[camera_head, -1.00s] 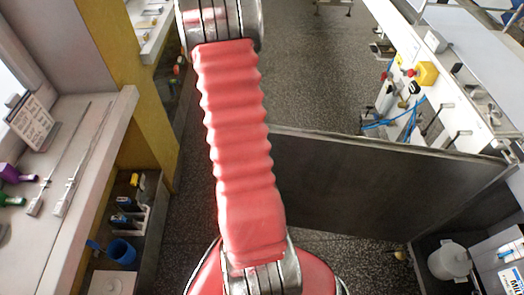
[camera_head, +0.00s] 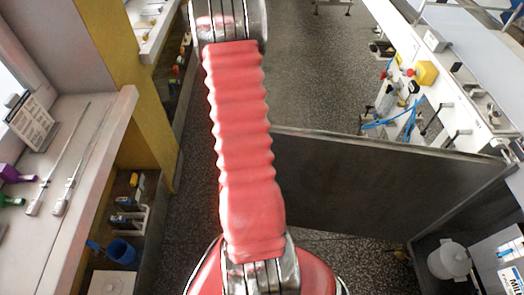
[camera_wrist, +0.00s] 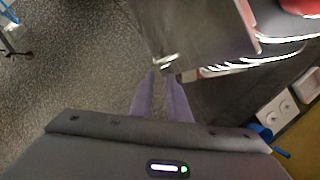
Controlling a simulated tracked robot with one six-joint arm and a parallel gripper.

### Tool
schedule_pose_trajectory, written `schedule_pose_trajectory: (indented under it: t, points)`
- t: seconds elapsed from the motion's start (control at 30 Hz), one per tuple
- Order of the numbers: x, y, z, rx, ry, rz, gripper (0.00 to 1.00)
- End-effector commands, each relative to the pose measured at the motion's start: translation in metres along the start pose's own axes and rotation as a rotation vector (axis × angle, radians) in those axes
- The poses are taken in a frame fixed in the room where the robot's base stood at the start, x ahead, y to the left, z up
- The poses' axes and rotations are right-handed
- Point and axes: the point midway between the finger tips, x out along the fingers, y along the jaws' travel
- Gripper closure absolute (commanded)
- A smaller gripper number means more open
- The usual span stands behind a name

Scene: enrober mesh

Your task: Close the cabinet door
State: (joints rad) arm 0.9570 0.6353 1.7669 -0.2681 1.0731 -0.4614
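The cabinet door (camera_head: 390,180) is a flat dark grey panel. It stands open, reaching left across the aisle from the low cabinet at the right. A dark panel (camera_wrist: 200,28), which looks like this door, fills the upper middle of the wrist view. My gripper (camera_wrist: 161,74) has two purplish fingers with a narrow gap between them. Its tips are close to a small shiny piece (camera_wrist: 166,62) at the panel's lower corner; I cannot tell whether they touch it or hold it. In the head view my gripper is out of the picture, beyond my red arm.
A white counter (camera_head: 65,190) with low shelves and a blue cup (camera_head: 120,250) runs along the left. At the right, a white bench (camera_head: 455,120) carries tools and blue cables. A white pot (camera_head: 450,262) is in the right cabinet. Speckled floor (camera_head: 310,80) is clear beyond the door.

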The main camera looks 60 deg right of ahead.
Motion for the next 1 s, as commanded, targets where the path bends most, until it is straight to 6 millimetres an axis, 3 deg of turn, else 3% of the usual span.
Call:
schedule_pose_trajectory:
  t: [0.5, 0.7, 1.0]
  points:
    - [0.08, 0.0, 0.001, -0.001, -0.002, -0.001, 0.85]
    - [0.095, 0.0, 0.0, 0.0, 0.0, 0.0, 0.85]
    - [0.096, 0.0, 0.0, 0.001, 0.001, 0.0, 0.85]
